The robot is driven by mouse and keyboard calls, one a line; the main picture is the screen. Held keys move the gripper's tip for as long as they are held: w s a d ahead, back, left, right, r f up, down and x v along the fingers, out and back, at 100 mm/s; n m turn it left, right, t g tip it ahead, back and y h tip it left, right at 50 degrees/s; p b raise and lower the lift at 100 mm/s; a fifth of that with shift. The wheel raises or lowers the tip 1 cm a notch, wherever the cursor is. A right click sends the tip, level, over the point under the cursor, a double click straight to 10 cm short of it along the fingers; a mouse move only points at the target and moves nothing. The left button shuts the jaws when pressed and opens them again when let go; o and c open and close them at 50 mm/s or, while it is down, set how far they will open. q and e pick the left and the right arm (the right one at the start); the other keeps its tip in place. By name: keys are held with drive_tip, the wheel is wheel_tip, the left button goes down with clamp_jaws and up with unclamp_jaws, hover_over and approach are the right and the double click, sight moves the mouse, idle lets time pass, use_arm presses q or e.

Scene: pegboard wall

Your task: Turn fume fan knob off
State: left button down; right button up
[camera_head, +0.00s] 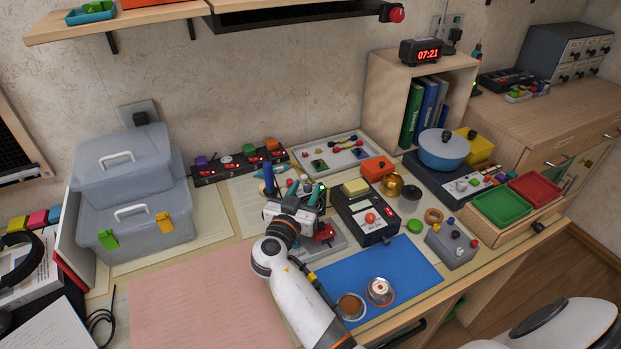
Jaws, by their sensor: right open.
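No label that I can read marks the fume fan knob, so I cannot tell which it is. A black-and-grey box (352,207) with a yellow block on top has a red knob (370,218) on its face. A grey unit with a red knob (325,232) stands left of it. A grey box (451,244) with several small knobs is further right. My right gripper (312,192) is open over the middle of the bench, left of the black-and-grey box. Its fingertips are small and blend with items behind them. My left gripper is not in view.
A blue mat (410,268) with two round containers lies in front. A pink mat (190,312) is clear at the left. Grey toolboxes (135,220) stand at the back left. Red and green trays (503,208) are at the right. A black overhead bar ends in a red knob (397,14).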

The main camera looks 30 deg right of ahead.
drive_tip(key=shift+r, duration=0.1)
clamp_jaws()
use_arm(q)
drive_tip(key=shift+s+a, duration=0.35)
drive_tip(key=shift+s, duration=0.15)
